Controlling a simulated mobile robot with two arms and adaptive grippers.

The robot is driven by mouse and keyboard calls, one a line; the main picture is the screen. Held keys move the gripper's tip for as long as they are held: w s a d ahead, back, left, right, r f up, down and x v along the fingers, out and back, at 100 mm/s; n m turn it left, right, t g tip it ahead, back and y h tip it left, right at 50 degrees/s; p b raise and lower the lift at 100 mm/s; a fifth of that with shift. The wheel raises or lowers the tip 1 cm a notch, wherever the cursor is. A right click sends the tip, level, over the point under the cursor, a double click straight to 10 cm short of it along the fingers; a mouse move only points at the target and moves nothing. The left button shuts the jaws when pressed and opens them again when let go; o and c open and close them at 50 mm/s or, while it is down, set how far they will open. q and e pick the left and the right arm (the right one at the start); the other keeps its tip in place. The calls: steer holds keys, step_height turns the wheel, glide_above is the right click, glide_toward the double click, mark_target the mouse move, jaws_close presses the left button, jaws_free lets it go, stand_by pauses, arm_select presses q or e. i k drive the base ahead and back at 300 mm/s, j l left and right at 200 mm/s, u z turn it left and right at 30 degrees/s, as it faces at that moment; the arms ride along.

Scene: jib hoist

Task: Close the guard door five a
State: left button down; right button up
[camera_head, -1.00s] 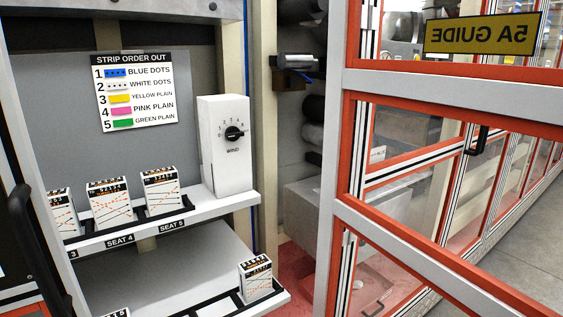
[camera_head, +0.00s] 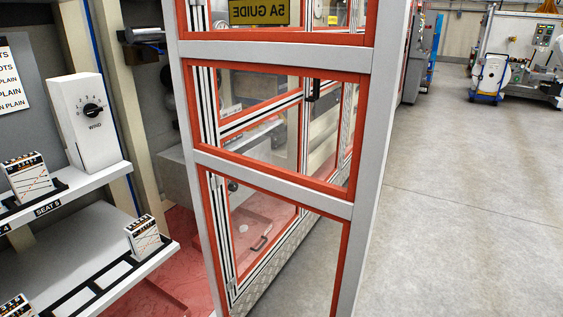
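The guard door with the mirrored yellow 5A GUIDE sign (camera_head: 258,12) stands open in the head view. It is a grey frame with orange-red edging and clear panes (camera_head: 270,180). Its left post is beside the cabinet opening, and its grey right edge post (camera_head: 372,190) stands over the open floor. A black handle (camera_head: 313,90) shows at its upper right; I cannot tell whether it is on this door or behind the pane. Neither of my grippers is in view.
A red floor (camera_head: 165,260) lies inside the opening. The grey floor (camera_head: 460,200) at right is clear, with machines (camera_head: 520,60) far back.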

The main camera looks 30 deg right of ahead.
mark_target(373, 59)
steer(key=k+l+u, duration=0.1)
steer(key=u, duration=1.4)
steer(key=k+l, duration=0.15)
steer(key=l, duration=0.3)
steer(key=k+l, duration=0.1)
steer(key=l, duration=0.35)
steer(key=k+l, duration=0.15)
steer(key=l, duration=0.3)
steer(key=k+l, duration=0.1)
steer(key=l, duration=0.35)
steer(key=k+l+u, duration=0.1)
steer(key=l, duration=0.3)
steer(key=k+l, duration=0.15)
steer(key=l, duration=0.3)
steer(key=k+l, duration=0.15)
steer(key=l, duration=0.3)
steer(key=k+l, duration=0.15)
steer(key=l, duration=0.3)
